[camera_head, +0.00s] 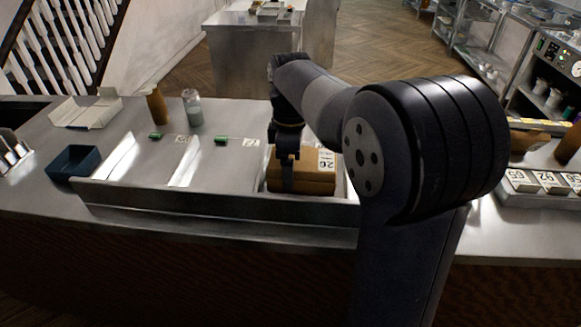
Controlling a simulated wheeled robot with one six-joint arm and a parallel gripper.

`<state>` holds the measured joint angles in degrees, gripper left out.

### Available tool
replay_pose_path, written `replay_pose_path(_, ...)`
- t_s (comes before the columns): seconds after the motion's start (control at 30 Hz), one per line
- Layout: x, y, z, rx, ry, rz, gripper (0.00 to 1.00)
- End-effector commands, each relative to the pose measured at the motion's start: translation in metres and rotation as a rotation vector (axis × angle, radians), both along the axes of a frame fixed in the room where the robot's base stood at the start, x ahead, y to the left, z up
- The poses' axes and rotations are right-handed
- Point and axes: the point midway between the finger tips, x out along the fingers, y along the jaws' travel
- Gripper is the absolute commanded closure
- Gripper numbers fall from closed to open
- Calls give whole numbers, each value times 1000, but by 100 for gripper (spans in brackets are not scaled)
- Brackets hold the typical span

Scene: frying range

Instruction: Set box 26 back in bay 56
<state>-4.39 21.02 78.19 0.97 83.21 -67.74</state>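Box 26 (312,180), a brown carton with a white label reading 26, sits at the right end of the low metal bay rack (215,200) on the counter. My gripper (287,176) points down at the left part of the box, with a dark finger in front of the box's near face. The other finger is hidden, so I cannot tell whether it grips the box or how far it is open. The bay's own number is not readable, and my arm covers the area right of the box. Whether the box rests fully on the bay floor is unclear.
The bays to the left look empty, split by metal dividers (186,162), with small green items (221,140) behind. A dark blue tray (74,163), an open carton (86,110), a brown bottle (156,105) and a glass jar (193,108) stand left. Numbered boxes (545,182) lie right.

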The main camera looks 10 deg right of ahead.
Motion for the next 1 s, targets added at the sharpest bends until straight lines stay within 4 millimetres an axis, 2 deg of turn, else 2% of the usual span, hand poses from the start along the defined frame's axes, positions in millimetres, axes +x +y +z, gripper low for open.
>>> replay_pose_path(0.1,0,0,-10,0,0,0,47)
replay_pose_path(0.4,0,0,-12,0,-1,0,47)
replay_pose_path(0.43,0,0,-12,0,0,0,15)
replay_pose_path(0.6,0,0,-11,0,0,0,1)
replay_pose_path(0.87,0,0,-10,0,-1,0,0)
replay_pose_path(1.0,1,0,2,0,-3,0,0)
